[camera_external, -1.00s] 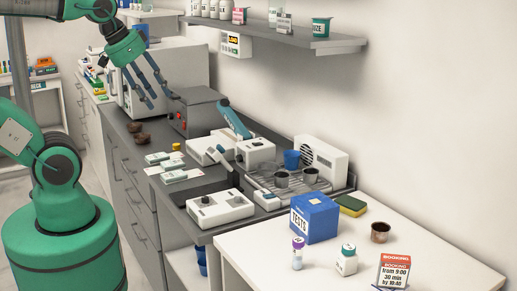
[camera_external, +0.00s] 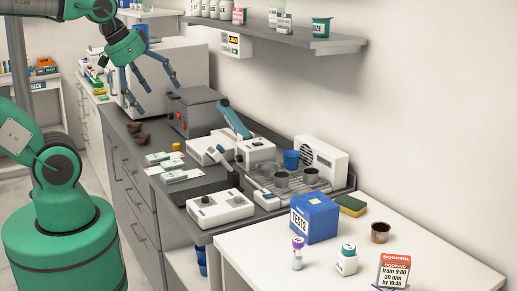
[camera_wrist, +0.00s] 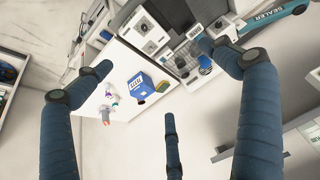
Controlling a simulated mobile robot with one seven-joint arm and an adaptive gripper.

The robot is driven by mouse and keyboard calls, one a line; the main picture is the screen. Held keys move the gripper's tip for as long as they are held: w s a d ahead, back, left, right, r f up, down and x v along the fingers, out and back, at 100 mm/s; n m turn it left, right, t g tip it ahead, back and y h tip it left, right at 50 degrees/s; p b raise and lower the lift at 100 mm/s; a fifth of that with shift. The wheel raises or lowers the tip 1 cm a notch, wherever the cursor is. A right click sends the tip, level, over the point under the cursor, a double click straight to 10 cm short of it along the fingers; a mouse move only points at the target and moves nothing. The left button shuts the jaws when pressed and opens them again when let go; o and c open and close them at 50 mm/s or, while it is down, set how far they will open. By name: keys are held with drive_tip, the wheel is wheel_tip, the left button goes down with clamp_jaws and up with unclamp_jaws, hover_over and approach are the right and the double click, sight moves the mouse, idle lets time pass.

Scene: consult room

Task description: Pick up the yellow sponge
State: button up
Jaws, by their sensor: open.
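The yellow sponge (camera_external: 351,205) has a green layer and lies on the white table (camera_external: 440,254), just behind and right of the blue TESTS box (camera_external: 314,219). In the wrist view the sponge (camera_wrist: 162,87) shows small, beside the blue box (camera_wrist: 139,86). My gripper (camera_external: 156,92) is high over the back of the counter, far to the left of the sponge. Its dark blue fingers are spread wide, with nothing between them. In the wrist view my gripper (camera_wrist: 160,75) frames the table from a distance.
On the white table stand a brown cup (camera_external: 380,232), a white bottle (camera_external: 346,261), a purple-capped tube (camera_external: 298,254) and a booking sign (camera_external: 394,270). A rack (camera_external: 290,189) with cups and several devices crowd the counter. A wall shelf (camera_external: 290,38) hangs above.

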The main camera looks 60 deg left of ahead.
wheel_tip(320, 180, up, 12)
drive_tip(key=w+d+r+m+p, duration=0.2)
drive_tip(key=w+r+m, duration=0.3)
drive_tip(key=w, duration=0.3)
drive_tip(key=w+d+r+m+g+p, duration=0.1)
drive_tip(key=w+d+m+p, duration=0.1)
drive_tip(key=w+d+m, duration=0.5)
drive_tip(key=w+r+m+g+p, duration=0.15)
drive_tip(key=w+m, duration=0.25)
drive_tip(key=w, duration=0.8)
drive_tip(key=w+d+m+p, duration=0.2)
drive_tip(key=w+d+m, duration=0.3)
drive_tip(key=w, duration=0.4)
drive_tip(key=w+d+f+m+g+p, duration=0.1)
drive_tip(key=w+d+f+m+p, duration=0.1)
drive_tip(key=w+d+f+m, duration=0.45)
drive_tip(key=w+d+f+m+p, duration=0.2)
drive_tip(key=w+d+m, duration=0.3)
drive_tip(key=w, duration=0.4)
wheel_tip(320, 180, down, 35)
drive_tip(key=shift+a+r+m+b, duration=0.15)
drive_tip(key=shift+a+m+b, duration=0.2)
drive_tip(key=shift+a, duration=0.1)
hover_over(350, 202)
drive_tip(key=shift+s+f, duration=0.15)
drive_tip(key=shift+f, duration=2)
drive_tip(key=shift+s+f, duration=0.15)
drive_tip(key=shift+f, duration=1.95)
